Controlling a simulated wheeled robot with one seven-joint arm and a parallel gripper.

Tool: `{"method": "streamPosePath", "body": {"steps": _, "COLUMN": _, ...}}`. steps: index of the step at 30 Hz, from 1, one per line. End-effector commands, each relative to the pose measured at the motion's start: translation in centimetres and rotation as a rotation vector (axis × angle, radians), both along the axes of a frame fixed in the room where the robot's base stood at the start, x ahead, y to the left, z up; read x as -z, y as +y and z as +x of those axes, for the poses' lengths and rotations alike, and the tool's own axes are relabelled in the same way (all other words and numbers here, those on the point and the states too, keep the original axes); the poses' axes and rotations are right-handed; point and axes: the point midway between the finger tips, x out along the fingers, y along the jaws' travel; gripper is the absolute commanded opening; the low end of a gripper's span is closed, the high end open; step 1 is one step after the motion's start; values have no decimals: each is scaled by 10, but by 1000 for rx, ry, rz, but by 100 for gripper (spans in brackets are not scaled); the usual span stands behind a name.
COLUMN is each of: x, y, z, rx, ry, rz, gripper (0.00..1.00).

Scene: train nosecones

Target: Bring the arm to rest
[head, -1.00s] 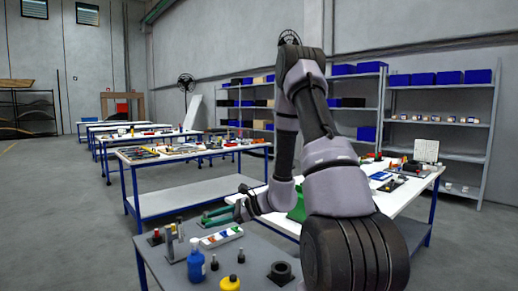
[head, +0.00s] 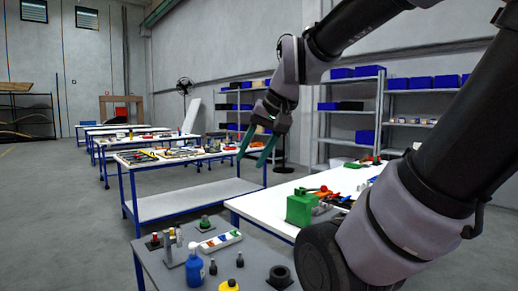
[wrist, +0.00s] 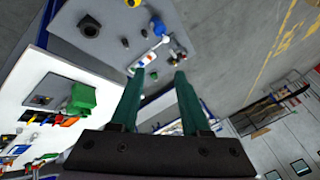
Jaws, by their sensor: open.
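My gripper (head: 258,143) is raised in the air above the gap between the tables in the head view. Its two green fingers point down and are apart, with nothing between them. In the wrist view my gripper (wrist: 165,75) also shows open and empty, with the grey table beyond its fingertips. My arm is bent up and across the right side of the head view, clear of the table tops.
A grey table (head: 245,252) in front carries a blue bottle (head: 195,265), a yellow bottle (head: 229,285) and small parts on stands. A white table (head: 262,212) behind it holds a green box (head: 300,207). Shelves (head: 350,125) with blue bins stand along the wall.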

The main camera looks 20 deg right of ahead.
Motion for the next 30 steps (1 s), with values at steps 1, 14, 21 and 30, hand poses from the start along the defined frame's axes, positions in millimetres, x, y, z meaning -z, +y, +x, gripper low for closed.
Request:
{"method": "streamPosePath", "body": {"steps": 1, "x": -6, "y": -4, "z": -5, "rx": -5, "ry": -36, "rz": -26, "gripper": 46}}
{"method": "streamPosePath", "body": {"steps": 14, "x": -14, "y": -11, "z": -10, "rx": -7, "ry": -84, "rz": -71, "gripper": 46}}
{"method": "streamPosePath", "body": {"steps": 21, "x": -14, "y": -11, "z": -10, "rx": -7, "ry": -84, "rz": -71, "gripper": 46}}
{"method": "streamPosePath", "body": {"steps": 30, "x": -14, "y": -11, "z": -10, "rx": -6, "ry": -83, "rz": -70, "gripper": 46}}
